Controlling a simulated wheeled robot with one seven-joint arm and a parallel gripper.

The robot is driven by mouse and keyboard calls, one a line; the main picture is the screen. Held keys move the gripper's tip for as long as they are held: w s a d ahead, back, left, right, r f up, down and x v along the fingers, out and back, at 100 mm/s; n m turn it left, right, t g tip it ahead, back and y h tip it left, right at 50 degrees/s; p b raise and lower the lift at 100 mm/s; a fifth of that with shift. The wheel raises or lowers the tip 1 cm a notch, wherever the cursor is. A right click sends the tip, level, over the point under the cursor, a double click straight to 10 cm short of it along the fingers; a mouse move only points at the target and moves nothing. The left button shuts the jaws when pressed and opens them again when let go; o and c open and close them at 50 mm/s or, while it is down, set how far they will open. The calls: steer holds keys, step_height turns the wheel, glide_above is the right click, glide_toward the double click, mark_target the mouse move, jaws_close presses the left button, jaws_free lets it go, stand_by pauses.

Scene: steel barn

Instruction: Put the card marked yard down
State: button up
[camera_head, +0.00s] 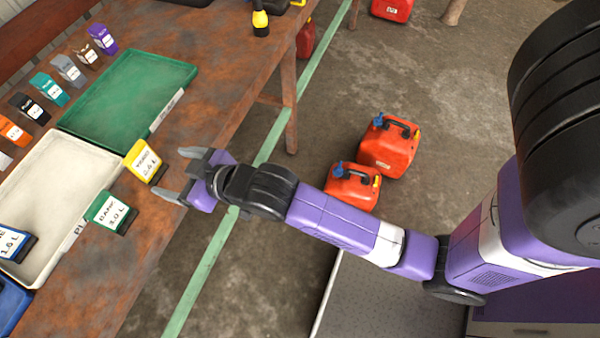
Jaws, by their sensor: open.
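A yellow card (143,162) with a white label reading 2.6 L stands on the wooden table beside the trays. A green card (109,212) with a label reading 3.0 L stands nearer, by the pale tray's edge. A blue card (14,242) reading 1.5 L is at the left edge. The names on the labels are too small to read surely, so I cannot tell which is marked yard. My gripper (171,174) is open and empty at the table's front edge. Its fingers point toward the yellow card, just right of it and apart from it.
A green tray (186,79) and a pale tray (52,262) lie on the table (208,125). Several small coloured blocks line the far side. Red fuel cans (388,148) stand on the floor to the right. Table space right of the green tray is clear.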

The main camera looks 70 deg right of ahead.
steer(key=s+f, duration=0.3)
steer(key=s, duration=0.7)
steer(key=s+r, duration=0.4)
steer(key=s, duration=0.6)
steer(key=s+r+t, duration=0.1)
steer(key=s+r, duration=0.3)
steer(key=s, duration=0.7)
steer(key=shift+s, duration=0.15)
steer(key=shift+a, duration=0.1)
